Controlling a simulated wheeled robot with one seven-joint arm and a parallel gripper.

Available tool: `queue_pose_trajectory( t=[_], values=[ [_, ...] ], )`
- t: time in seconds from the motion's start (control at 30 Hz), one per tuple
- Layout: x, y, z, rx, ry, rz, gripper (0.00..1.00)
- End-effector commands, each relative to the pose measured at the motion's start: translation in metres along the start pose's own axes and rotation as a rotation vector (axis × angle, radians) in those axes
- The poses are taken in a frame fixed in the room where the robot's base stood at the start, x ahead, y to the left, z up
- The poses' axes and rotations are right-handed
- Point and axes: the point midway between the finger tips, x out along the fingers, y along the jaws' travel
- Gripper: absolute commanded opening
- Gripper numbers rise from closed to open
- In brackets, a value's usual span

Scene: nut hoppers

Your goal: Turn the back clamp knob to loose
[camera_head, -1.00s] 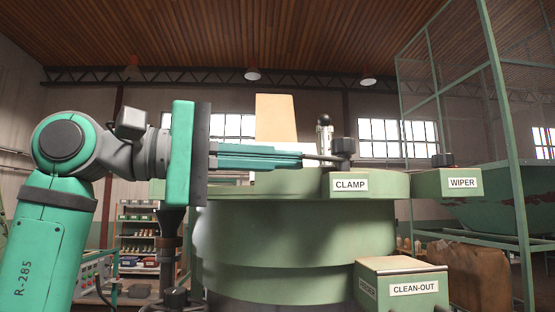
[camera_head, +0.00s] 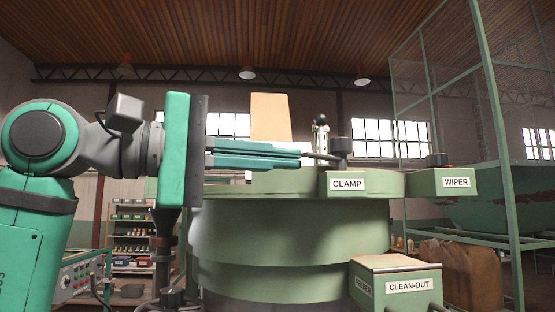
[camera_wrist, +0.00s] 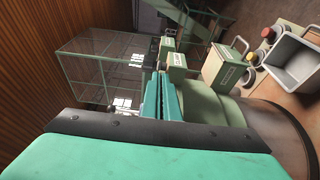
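The black clamp knob (camera_head: 341,147) stands upright on the green box labelled CLAMP (camera_head: 347,183), at the rim of the round green machine. My gripper (camera_head: 325,157) reaches in level from the left, with long teal fingers and thin grey tips. The tips are at the left side of the knob, at about the height of its lower part. I cannot tell whether they touch it or lie around it. In the wrist view the teal fingers (camera_wrist: 160,98) run side by side with a narrow gap. The knob is hard to make out there.
A box labelled WIPER (camera_head: 457,182) with its own black knob is to the right. A CLEAN-OUT box (camera_head: 395,275) juts out below. A ball-topped lever (camera_head: 321,130) rises behind the clamp knob. A green mesh frame (camera_head: 510,190) stands at the right.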

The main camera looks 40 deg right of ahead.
Motion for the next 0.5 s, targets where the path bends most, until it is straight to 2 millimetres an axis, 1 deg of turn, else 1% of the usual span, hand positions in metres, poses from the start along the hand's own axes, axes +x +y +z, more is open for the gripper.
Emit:
queue_pose_trajectory(
  t=[0.03, 0.3, 0.5],
  values=[
    [-0.007, 0.003, 0.010, 0.012, -0.015, 0.001, 0.00],
    [-0.052, 0.001, 0.010, 0.002, -0.010, 0.004, 0.00],
    [-0.075, 0.000, 0.010, -0.002, -0.012, 0.004, 0.00]
  ],
)
